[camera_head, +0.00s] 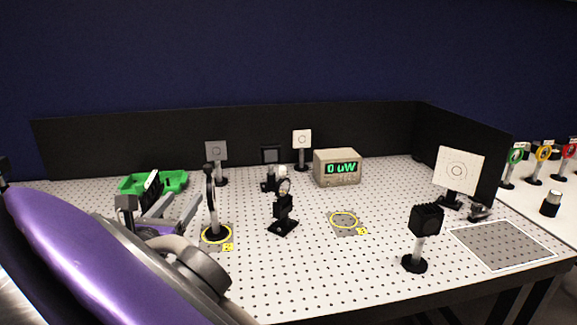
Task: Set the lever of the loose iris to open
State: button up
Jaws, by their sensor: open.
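A thin black disc on a post (210,185) stands upright in the left yellow ring on the breadboard and is seen nearly edge-on. It looks like the iris, but its lever and opening cannot be made out. My gripper (176,192) is just left of it, open with its two grey fingers apart. No object shows between the fingers. I cannot tell how far the fingers are from the disc in depth. My purple arm covers the front left of the view.
A black optic mount (284,205) stands close right of the disc. An empty yellow ring (344,220), a black box on a post (426,221) and a power meter (337,167) are farther right. A green tray (155,182) lies behind my gripper. Black walls close the back and right.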

aim_at(206, 171)
jog(key=w, duration=0.5)
jog(key=w+b, duration=0.1)
jog(key=w, duration=0.9)
jog(key=shift+w+d, duration=0.25)
jog(key=shift+d, duration=0.1)
grip_shut()
dwell(0.6)
